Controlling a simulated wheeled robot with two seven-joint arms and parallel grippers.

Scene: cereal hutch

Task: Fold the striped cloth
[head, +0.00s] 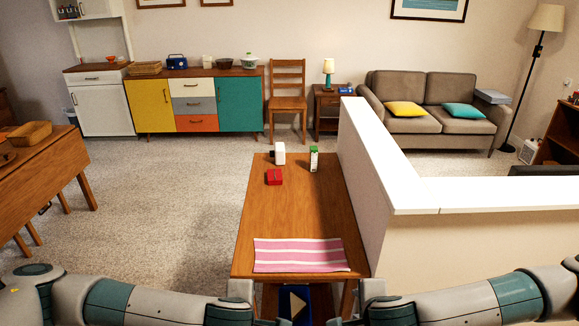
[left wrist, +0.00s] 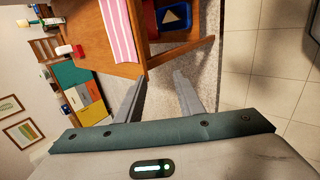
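The striped cloth (head: 300,255), pink and white, lies flat and spread out on the near end of the wooden table (head: 262,215). The cloth also shows in the left wrist view (left wrist: 118,30), at the top. My left gripper (left wrist: 162,76) is open and empty in the left wrist view, its fingers apart, off the table's near edge. In the head view my left gripper (head: 241,289) is at the bottom, left of the cloth's middle. My right gripper (head: 371,289) is at the bottom right, near the table corner; its finger gap is not clear. Neither touches the cloth.
A red object (head: 274,177), a white container (head: 279,154) and a green-and-white carton (head: 314,159) stand at the table's far end. The table's middle is clear. A white-topped half wall (head: 375,150) runs along the right side. A blue bin (left wrist: 176,18) is below the table.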

